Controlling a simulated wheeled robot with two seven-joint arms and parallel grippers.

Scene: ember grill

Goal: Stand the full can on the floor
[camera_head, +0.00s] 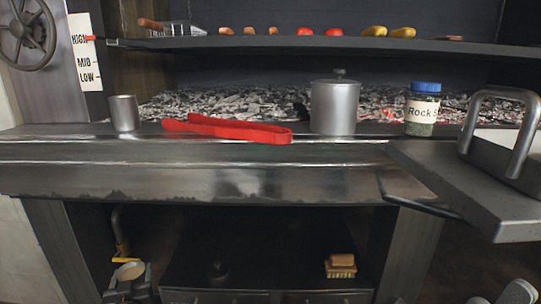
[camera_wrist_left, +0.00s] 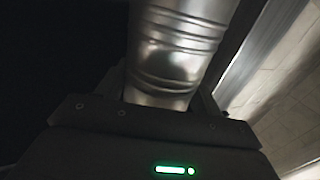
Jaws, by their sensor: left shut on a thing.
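In the head view, a can (camera_head: 130,271) with a pale, cream-coloured top shows at the lower left, under the counter. My left gripper (camera_head: 125,285) is around it there, below a pipe with a yellow end. In the left wrist view, the ribbed metal can (camera_wrist_left: 178,50) stands between the fingers, and my left gripper (camera_wrist_left: 165,105) is shut on it. The can's base and the floor under it are hidden in the head view. Part of my right arm or gripper (camera_head: 517,292) shows at the lower right corner, too cropped to read its jaws.
The pipe (camera_head: 119,230) with the yellow end hangs close above the can. The counter (camera_head: 200,180) overhangs. A metal side shelf (camera_head: 465,190) juts out at right.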

